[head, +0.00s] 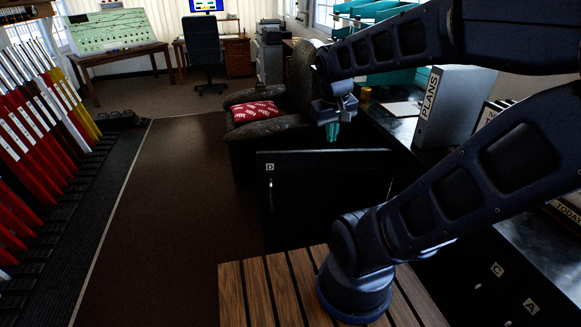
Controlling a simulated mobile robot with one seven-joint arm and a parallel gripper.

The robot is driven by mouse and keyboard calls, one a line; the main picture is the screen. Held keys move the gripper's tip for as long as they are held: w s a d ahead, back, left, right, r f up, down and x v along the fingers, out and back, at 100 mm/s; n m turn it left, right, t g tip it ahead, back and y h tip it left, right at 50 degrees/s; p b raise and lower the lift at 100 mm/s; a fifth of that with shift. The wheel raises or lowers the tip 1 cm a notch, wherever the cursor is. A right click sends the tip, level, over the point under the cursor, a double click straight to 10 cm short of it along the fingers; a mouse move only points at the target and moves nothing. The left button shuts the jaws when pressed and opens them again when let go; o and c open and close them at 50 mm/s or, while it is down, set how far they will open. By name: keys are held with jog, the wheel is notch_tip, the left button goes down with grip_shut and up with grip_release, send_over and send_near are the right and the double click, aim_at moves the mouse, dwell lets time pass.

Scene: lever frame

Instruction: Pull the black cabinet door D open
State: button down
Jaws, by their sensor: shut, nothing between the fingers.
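The black cabinet door D (325,205) stands swung out from the cabinet front into the floor space. Its outer face, with a white D label and a small pale upright handle near its left edge, is turned toward me. My gripper (332,132) is just above the door's top edge, apart from the handle. Its teal fingers point down and look shut and empty. Whether the fingers touch the door or hang behind its edge is unclear. The inside of the cabinet behind the door is hidden.
The black cabinet counter (398,127) runs along the right, carrying a grey PLANS binder (443,105). A dark armchair (268,130) with a red cushion sits behind the door. Red, white and yellow levers (45,125) line the left. The brown floor (180,200) between is clear.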

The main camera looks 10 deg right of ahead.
jog(key=r, duration=0.1)
jog(key=m+g+y, duration=0.2)
jog(key=m+g, duration=0.1)
send_over(290, 166)
jog(key=d, duration=0.5)
notch_tip(290, 166, down, 4)
jog(key=w+a+f+g, duration=0.2)
jog(key=w+f+g, duration=0.2)
jog(key=w+f, duration=0.85)
jog(key=shift+m, duration=0.3)
jog(key=shift+s+a+f, duration=0.3)
jog(key=shift+s+f, duration=1.1)
jog(key=shift+f, duration=0.45)
jog(key=shift+s+a+f, duration=0.3)
jog(key=shift+s+f, duration=1.15)
jog(key=shift+f, duration=0.35)
jog(key=shift+s+a+f, duration=0.3)
jog(key=shift+s+f, duration=1.1)
jog(key=shift+f, duration=0.45)
